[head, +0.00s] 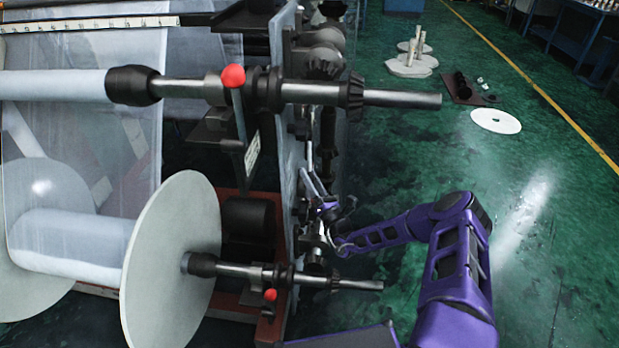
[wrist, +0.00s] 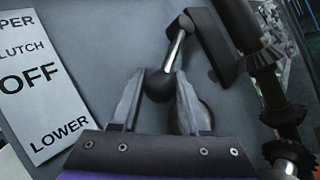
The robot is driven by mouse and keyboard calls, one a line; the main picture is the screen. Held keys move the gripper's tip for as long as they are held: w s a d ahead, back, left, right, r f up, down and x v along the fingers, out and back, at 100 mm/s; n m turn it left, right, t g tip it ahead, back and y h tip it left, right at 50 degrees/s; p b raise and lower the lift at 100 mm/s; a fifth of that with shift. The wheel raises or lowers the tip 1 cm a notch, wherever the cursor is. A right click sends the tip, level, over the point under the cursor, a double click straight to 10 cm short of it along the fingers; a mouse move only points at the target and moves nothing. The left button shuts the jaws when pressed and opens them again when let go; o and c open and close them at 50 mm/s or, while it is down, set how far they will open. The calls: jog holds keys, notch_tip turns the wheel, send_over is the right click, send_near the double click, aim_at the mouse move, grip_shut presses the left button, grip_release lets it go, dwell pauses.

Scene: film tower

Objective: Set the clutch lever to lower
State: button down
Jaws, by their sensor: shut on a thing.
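The clutch lever (wrist: 176,50) shows in the wrist view as a bent black crank with a silver rod and a round black knob (wrist: 159,86) at its end. My gripper (wrist: 160,92) is shut on the knob, with one grey finger on each side. A white label plate (wrist: 47,90) left of it reads "PER", "CLUTCH", "OFF" and "LOWER", its top cut off. The knob is to the right of the word OFF. In the head view my gripper (head: 326,212) is beside the machine's side plate, and the lever is too small to make out.
Shafts with bevel gears jut out above (head: 400,97) and below (head: 345,283) my gripper. A gear shaft (wrist: 285,120) is also close on the right in the wrist view. Large white reel discs (head: 172,260) stand at left. The green floor (head: 540,200) at right is mostly clear.

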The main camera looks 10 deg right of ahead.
jog(key=shift+d+f, duration=0.1)
jog(key=c, duration=0.7)
grip_release()
jog(key=v, duration=1.7)
jog(key=shift+s+p, duration=0.2)
jog(key=shift+p, duration=0.25)
